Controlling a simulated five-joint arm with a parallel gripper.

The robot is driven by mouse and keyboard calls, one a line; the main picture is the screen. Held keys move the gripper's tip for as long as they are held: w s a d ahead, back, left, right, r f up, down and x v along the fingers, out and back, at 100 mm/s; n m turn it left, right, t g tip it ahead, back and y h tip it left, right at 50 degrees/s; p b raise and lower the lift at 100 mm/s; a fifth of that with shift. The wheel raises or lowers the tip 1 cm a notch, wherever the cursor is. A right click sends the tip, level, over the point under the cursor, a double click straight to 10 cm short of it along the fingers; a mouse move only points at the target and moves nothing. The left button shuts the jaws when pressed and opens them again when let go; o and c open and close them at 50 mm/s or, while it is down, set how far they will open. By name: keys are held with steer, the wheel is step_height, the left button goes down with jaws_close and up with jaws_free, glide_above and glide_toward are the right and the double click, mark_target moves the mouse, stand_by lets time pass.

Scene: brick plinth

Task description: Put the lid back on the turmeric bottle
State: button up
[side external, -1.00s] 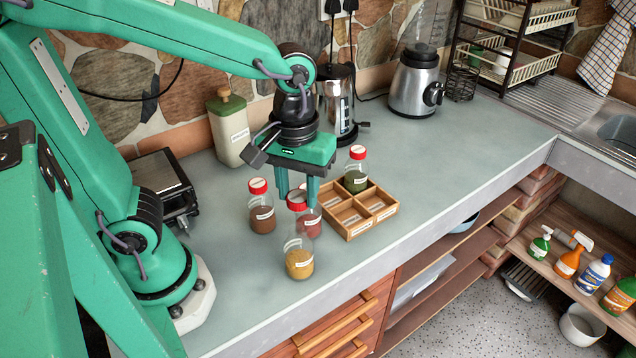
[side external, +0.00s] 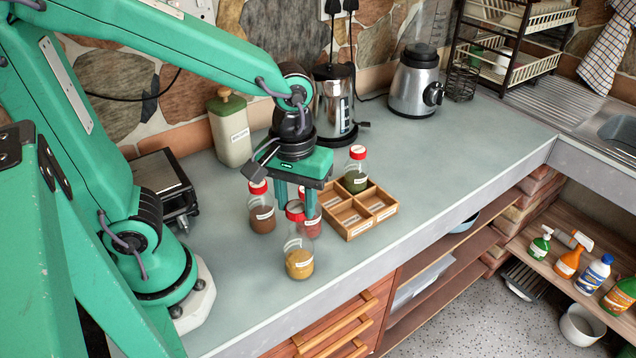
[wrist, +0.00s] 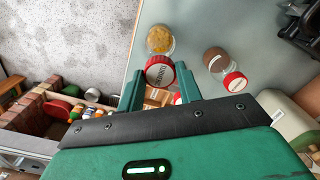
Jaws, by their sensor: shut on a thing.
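The turmeric bottle (side external: 299,263), clear glass with yellow powder, stands upright near the counter's front edge. It also shows in the wrist view (wrist: 159,39). My gripper (side external: 296,209) points down and is shut on a red lid (side external: 295,212). The lid sits level between the fingertips, at the top of the bottle's neck in the side view; I cannot tell whether it touches the rim. In the wrist view the lid (wrist: 159,72) shows its round labelled top and covers the bottle's mouth side.
A brown spice jar (side external: 262,220) and a reddish jar (side external: 310,229) stand close to the fingers. A wooden divided rack (side external: 349,216) holds a green herb jar (side external: 356,181). A kettle (side external: 336,105) and canister (side external: 231,130) stand behind. The counter at right is clear.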

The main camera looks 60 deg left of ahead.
steer(key=shift+f, duration=1.6)
steer(key=shift+f, duration=0.2)
stand_by(1.1)
steer(key=o, duration=1.5)
steer(key=shift+r, duration=0.15)
steer(key=shift+r, duration=3.4)
